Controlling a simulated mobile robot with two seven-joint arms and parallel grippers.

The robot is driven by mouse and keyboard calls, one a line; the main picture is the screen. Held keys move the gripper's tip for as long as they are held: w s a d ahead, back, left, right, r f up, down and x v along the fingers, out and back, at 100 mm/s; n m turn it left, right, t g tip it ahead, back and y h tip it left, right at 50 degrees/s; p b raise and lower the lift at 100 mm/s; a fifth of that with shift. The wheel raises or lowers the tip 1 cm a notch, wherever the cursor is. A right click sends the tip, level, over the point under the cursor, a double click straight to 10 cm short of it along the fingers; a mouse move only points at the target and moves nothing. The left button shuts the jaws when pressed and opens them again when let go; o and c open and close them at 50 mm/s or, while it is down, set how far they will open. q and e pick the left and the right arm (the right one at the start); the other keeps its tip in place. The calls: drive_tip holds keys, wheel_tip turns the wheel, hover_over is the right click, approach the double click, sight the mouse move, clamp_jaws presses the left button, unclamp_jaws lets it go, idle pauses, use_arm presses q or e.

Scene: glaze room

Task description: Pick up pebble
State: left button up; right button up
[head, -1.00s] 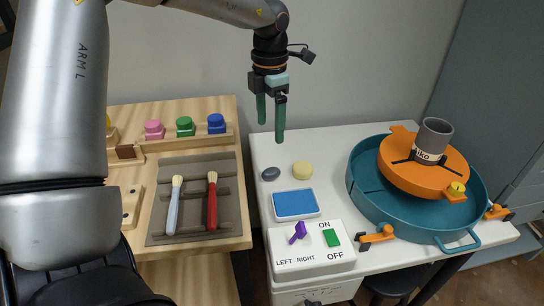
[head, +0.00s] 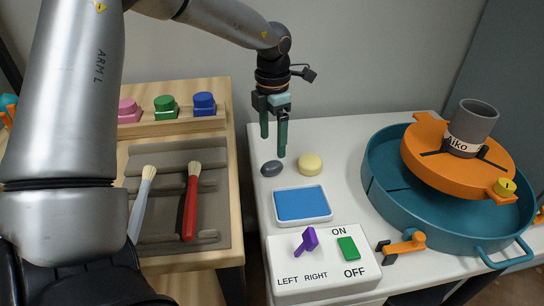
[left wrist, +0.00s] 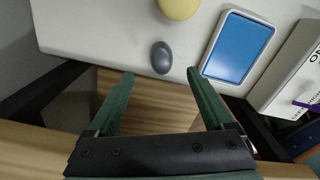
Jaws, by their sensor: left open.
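The pebble (head: 272,168) is a small dark grey oval on the white table, near its left edge. In the left wrist view the pebble (left wrist: 161,57) lies beyond the fingertips, roughly between their lines. My left gripper (head: 274,147) is open and empty, its green fingers pointing down above and close to the pebble. Its fingers also show in the left wrist view (left wrist: 160,77). I cannot tell the exact gap above the table. My right gripper is not in view.
A yellow round thing (head: 310,165) sits just right of the pebble. A blue pad (head: 302,204) and a switch box (head: 322,277) are nearer. A teal basin (head: 411,208) with an orange wheel (head: 432,161) stands right. A wooden bench (head: 226,118) with brushes is left.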

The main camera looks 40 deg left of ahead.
sight(272, 164)
use_arm(q)
drive_tip(key=f+b, duration=0.1)
drive_tip(key=f, duration=0.6)
drive_tip(key=shift+s+f+b, duration=0.2)
drive_tip(key=shift+f+b, duration=0.1)
drive_tip(key=shift+b, duration=0.1)
drive_tip(key=shift+c, duration=0.2)
clamp_jaws()
